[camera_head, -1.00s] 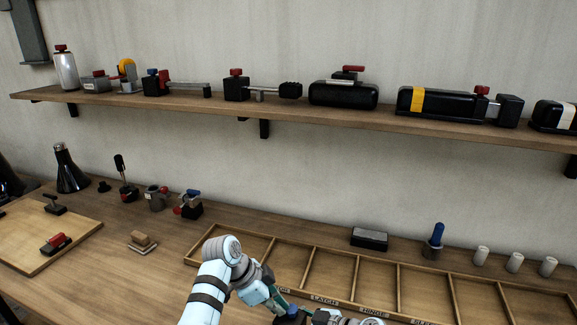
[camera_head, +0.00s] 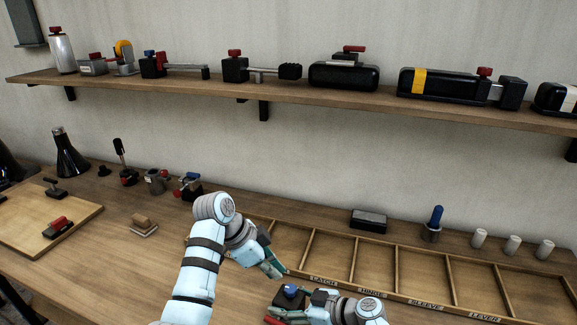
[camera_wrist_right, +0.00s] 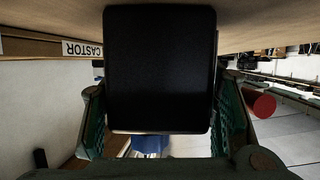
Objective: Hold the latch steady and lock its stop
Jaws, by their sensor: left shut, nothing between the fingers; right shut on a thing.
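My right gripper (camera_head: 290,312) is low in the head view, shut on the latch, a dark piece with a blue knob (camera_head: 291,291) on top. In the right wrist view the latch's black block (camera_wrist_right: 160,70) fills the space between the green fingers, with a blue part (camera_wrist_right: 150,144) below it. A red piece shows by the gripper in the head view (camera_head: 272,321); I cannot tell whether it belongs to the latch. My left gripper (camera_head: 274,267) is shut and empty, just above and left of the blue knob, apart from it. The stop's state is too small to tell.
A labelled compartment tray (camera_head: 400,292) runs along the bench behind my right gripper. A similar blue and red device (camera_head: 190,187) stands behind my left arm. A wooden board (camera_head: 28,228) lies at left. The shelf (camera_head: 210,84) above carries several devices.

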